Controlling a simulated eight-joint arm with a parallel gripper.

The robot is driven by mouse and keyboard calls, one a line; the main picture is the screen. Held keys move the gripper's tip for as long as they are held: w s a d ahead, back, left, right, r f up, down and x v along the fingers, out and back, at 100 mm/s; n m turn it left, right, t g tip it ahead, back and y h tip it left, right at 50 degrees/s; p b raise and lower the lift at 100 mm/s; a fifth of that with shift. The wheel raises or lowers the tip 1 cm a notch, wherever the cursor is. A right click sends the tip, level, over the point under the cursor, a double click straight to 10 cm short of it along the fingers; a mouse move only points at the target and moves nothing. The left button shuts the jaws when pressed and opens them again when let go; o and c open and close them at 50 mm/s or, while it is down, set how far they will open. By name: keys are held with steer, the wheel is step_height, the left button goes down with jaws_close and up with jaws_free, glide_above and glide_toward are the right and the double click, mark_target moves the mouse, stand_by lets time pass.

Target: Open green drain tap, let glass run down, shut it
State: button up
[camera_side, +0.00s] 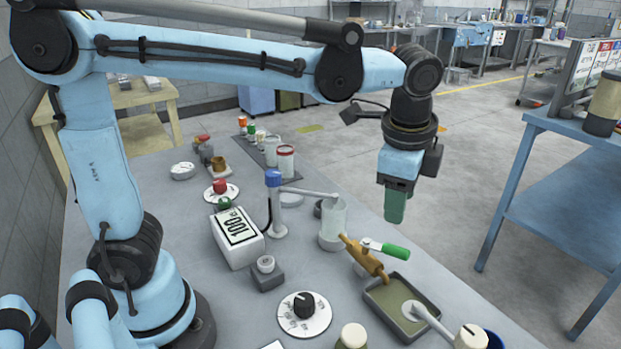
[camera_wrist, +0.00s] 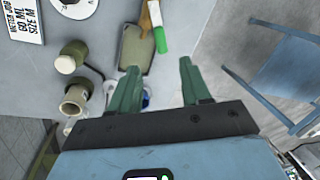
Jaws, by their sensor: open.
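The green drain tap lever (camera_side: 396,251) has a green grip on a metal arm, on a brass tap body (camera_side: 365,258) at the foot of the sight glass. The green grip also shows in the wrist view (camera_wrist: 160,40). The clear glass (camera_side: 333,220) stands upright on a grey base; its fluid level is hard to tell. A shallow tray (camera_side: 372,305) with dull green liquid lies below the tap outlet. My gripper (camera_side: 396,219) hangs above and behind the tap, apart from it. In the wrist view its two green fingers (camera_wrist: 160,78) are spread and empty.
A blue-knobbed post (camera_side: 275,208) has an arm reaching over the glass. A dial (camera_side: 304,314), a white box marked 100 (camera_side: 238,240) and a red-buttoned disc (camera_side: 221,190) stand left. A light-handled tool (camera_side: 433,323) rests on the tray's rim. A blue table (camera_side: 567,190) stands right.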

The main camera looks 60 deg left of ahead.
mark_target(393, 247)
steer(key=f, duration=0.3)
steer(key=w+f, duration=0.1)
steer(key=f, duration=0.3)
steer(key=w+a+f, duration=0.1)
steer(key=f, duration=0.3)
steer(key=shift+f, duration=0.25)
jaws_close()
